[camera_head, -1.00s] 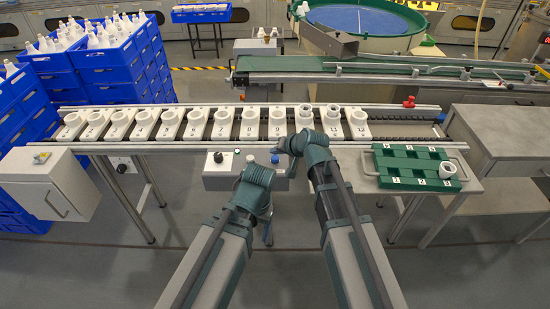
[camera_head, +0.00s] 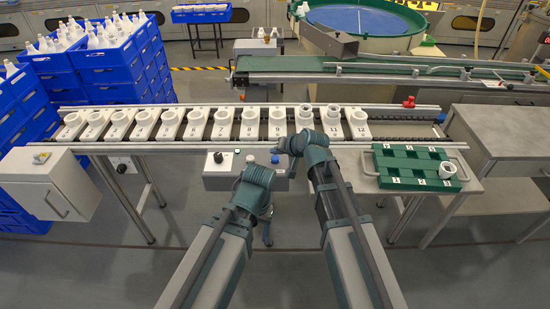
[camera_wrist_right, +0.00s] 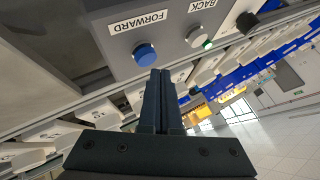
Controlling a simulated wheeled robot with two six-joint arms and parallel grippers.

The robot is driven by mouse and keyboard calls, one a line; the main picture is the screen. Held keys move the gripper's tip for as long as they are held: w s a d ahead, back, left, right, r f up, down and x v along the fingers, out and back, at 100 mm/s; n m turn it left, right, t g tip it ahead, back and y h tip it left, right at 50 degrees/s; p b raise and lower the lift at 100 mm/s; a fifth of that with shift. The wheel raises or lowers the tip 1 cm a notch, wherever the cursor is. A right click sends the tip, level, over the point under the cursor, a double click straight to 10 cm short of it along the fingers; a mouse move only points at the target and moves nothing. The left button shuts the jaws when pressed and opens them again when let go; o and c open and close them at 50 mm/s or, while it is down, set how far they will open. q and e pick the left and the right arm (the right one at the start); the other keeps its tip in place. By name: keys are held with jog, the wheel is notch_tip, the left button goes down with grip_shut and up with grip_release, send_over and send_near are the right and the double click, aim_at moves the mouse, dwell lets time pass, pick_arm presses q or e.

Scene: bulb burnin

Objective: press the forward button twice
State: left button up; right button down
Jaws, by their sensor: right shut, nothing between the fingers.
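The blue forward button (camera_wrist_right: 145,55) sits beside its FORWARD label (camera_wrist_right: 138,21) on a grey panel in the right wrist view. It also shows in the head view (camera_head: 275,159), on the control box at the conveyor's front. My right gripper (camera_wrist_right: 160,72) is shut and empty, its fingertips very close to the blue button's edge. I cannot tell whether they touch it. In the head view my right gripper (camera_head: 281,149) is just above the button. My left arm ends low, in front of the control box; its fingers are not clear.
A white button (camera_wrist_right: 195,38) by the BACK label and a black knob (camera_wrist_right: 246,22) share the panel. Numbered white holders (camera_head: 222,130) line the conveyor behind. A green tray (camera_head: 392,183) lies at the right; a white cabinet (camera_head: 65,190) stands at the left.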

aim_at(276, 160)
jog(key=shift+f, duration=0.15)
jog(key=shift+f+b, duration=0.25)
jog(key=shift+b, duration=0.15)
jog(key=shift+f+b, duration=0.5)
dwell(0.9)
jog(key=shift+r, duration=0.15)
jog(key=shift+r+p, duration=0.8)
jog(key=shift+p, duration=0.1)
notch_tip(276, 160, up, 5)
jog(key=p, duration=0.5)
